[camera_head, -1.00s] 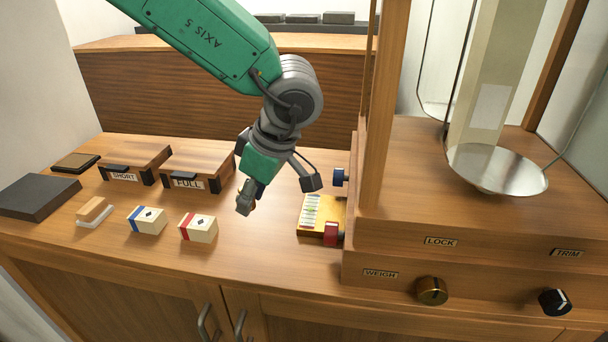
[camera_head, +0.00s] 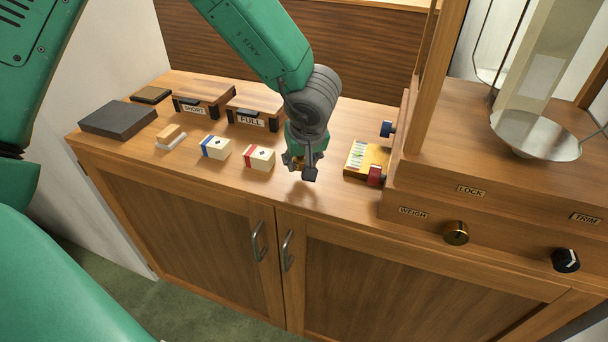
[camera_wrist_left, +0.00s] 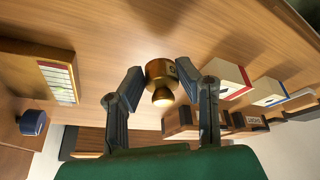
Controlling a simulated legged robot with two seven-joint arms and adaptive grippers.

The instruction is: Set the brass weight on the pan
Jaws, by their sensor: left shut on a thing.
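The brass weight (camera_wrist_left: 161,72) is a small gold-coloured cylinder with a knob, seen between the fingers in the left wrist view. My left gripper (camera_head: 303,168) is shut on it, low over the counter in front of the balance; its wrist hides most of the weight in the head view. I cannot tell whether the weight touches the wood. The pan (camera_head: 537,136) is a shallow silver dish hanging at the right, above the balance's wooden base, empty, well to the right of the gripper. My right gripper is not in view.
Red-striped (camera_head: 259,158) and blue-striped (camera_head: 215,147) boxes sit left.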

